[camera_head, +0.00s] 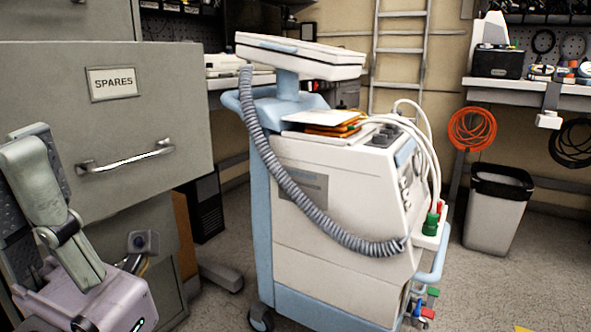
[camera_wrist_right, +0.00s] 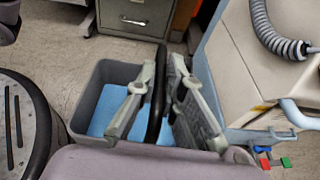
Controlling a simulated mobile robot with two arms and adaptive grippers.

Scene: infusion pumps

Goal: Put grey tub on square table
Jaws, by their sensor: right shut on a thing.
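The grey tub (camera_wrist_right: 84,98) shows in the right wrist view, with a blue inside and a dark upright handle (camera_wrist_right: 158,95). My right gripper (camera_wrist_right: 166,72) has one finger on each side of this handle and is shut on it, over the tub. The fingers hide part of the tub. Whether the tub touches the floor I cannot tell. My left gripper (camera_head: 38,150) is at the lower left of the head view, in front of the drawer cabinet; its opening is unclear from this angle. I cannot make out a square table in either view.
A white and blue medical machine (camera_head: 335,200) on wheels stands mid-view, close to the tub's right. A grey cabinet (camera_head: 150,190) with a SPARES drawer is at the left. A bin (camera_head: 495,212) and workbench (camera_head: 555,97) are at the right. Floor between machine and bin is clear.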

